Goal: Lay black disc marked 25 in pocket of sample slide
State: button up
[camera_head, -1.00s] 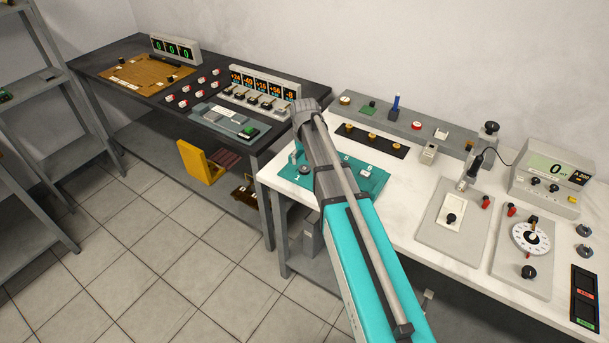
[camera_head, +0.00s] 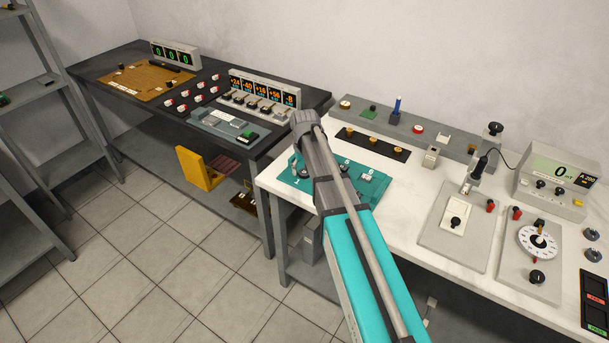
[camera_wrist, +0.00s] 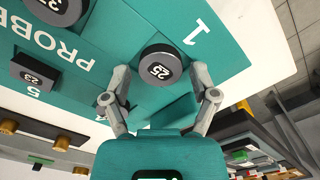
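The black disc marked 25 (camera_wrist: 158,68) lies on the teal mat (camera_wrist: 115,60), near the printed 1. My gripper (camera_wrist: 160,74) is open, with a fingertip on either side of this disc; I cannot tell whether they touch it.
A grey rail (camera_head: 400,122) with small parts runs along the wall. A probe stand (camera_head: 470,180), a dial box (camera_head: 538,242) and a meter (camera_head: 555,180) crowd the white table's right side.

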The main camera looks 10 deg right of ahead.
jog(key=c, duration=0.8)
jog(key=shift+r+p, duration=2.5)
jog(key=shift+r, duration=0.05)
jog(key=shift+s, duration=0.15)
